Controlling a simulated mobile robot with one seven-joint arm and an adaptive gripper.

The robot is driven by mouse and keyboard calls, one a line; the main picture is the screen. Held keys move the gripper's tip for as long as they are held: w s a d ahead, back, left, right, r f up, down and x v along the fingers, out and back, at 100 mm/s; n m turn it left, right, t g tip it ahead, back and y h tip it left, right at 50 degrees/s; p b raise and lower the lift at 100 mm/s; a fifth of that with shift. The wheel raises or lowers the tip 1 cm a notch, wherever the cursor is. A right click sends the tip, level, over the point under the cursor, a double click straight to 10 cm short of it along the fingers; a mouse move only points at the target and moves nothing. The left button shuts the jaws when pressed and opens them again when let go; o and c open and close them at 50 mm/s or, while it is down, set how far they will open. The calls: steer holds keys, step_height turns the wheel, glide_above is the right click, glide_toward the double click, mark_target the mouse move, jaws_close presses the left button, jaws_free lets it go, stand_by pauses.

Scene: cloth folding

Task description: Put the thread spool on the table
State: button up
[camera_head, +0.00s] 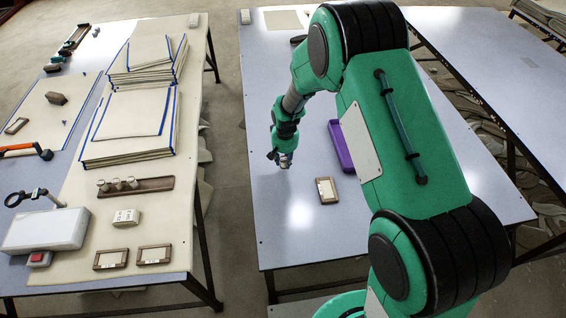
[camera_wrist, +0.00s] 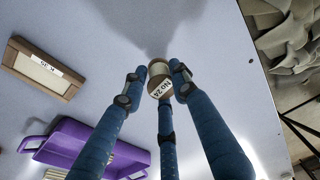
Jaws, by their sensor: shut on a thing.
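The thread spool (camera_wrist: 160,79) shows in the wrist view as a small pale cylinder with a brown end marked "NO 24". My gripper (camera_wrist: 161,76) is shut on it, with blue fingers around its sides. In the head view my gripper (camera_head: 283,161) points down over the left part of the pale table (camera_head: 300,240). The spool is too small and hidden to make out clearly there. I cannot tell whether it touches the tabletop.
A purple tray (camera_head: 340,146) lies to the right of my gripper. A wooden-framed label (camera_head: 327,190) lies in front of it. The table's front is clear. Another table (camera_head: 190,240) with folded cloths (camera_head: 133,120) and wooden frames stands on the left, across a gap.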

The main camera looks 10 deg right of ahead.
mark_target(283, 162)
steer(key=shift+w, duration=0.6)
steer(key=shift+w+a+f+b, duration=0.15)
steer(key=shift+f+b, duration=0.1)
steer(key=shift+f, duration=0.25)
steer(key=shift+w+d+f+b, duration=0.1)
steer(key=shift+f+b, duration=0.1)
steer(key=shift+f, duration=0.95)
steer(key=shift+f, duration=0.2)
steer(key=o, duration=1)
steer(key=shift+r, duration=0.1)
